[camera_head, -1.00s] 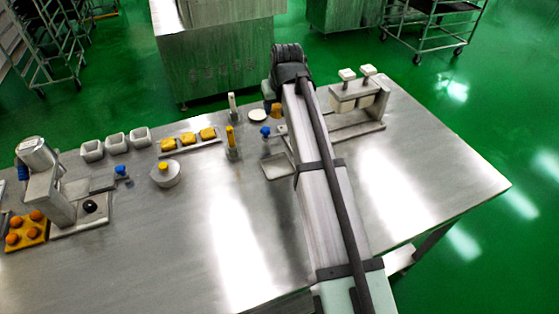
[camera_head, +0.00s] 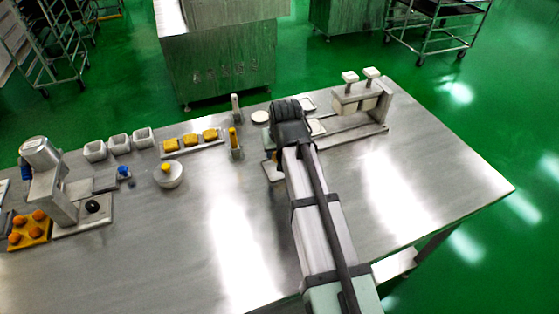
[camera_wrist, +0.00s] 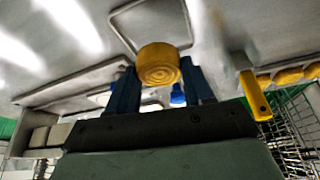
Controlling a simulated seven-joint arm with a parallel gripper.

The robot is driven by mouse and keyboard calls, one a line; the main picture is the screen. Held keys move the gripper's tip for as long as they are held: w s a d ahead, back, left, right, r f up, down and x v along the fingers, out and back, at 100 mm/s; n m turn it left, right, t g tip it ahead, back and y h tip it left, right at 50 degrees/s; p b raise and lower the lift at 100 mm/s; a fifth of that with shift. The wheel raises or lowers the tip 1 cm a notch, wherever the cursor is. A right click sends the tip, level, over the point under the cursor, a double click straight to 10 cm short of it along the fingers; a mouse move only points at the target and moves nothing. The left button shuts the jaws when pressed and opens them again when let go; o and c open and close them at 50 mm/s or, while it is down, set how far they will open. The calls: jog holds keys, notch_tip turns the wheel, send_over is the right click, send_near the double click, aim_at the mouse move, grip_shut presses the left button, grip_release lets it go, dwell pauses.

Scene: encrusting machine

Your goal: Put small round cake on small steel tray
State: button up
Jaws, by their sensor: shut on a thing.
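In the wrist view, a small round yellow-brown cake (camera_wrist: 158,64) is clamped between the two blue fingers of my gripper (camera_wrist: 160,80). The small steel tray (camera_wrist: 118,27) is a shallow square tray at the top of that view. The cake overlaps its lower edge in the picture; I cannot tell its height above the tray. In the head view, the tray (camera_head: 267,172) shows only in part beside my arm.
A yellow-handled tool (camera_wrist: 254,95) stands near my gripper; it also shows in the head view (camera_head: 234,140). A rack with white blocks (camera_head: 360,104) stands to the right. A long tray with yellow pieces (camera_head: 218,143) lies to the left. The front table is clear.

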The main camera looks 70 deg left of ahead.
jog(key=shift+f, duration=2.25)
jog(key=shift+f, duration=0.15)
jog(key=o, duration=0.8)
jog(key=shift+c, duration=0.2)
jog(key=v, duration=1.2)
jog(key=shift+r, duration=0.2)
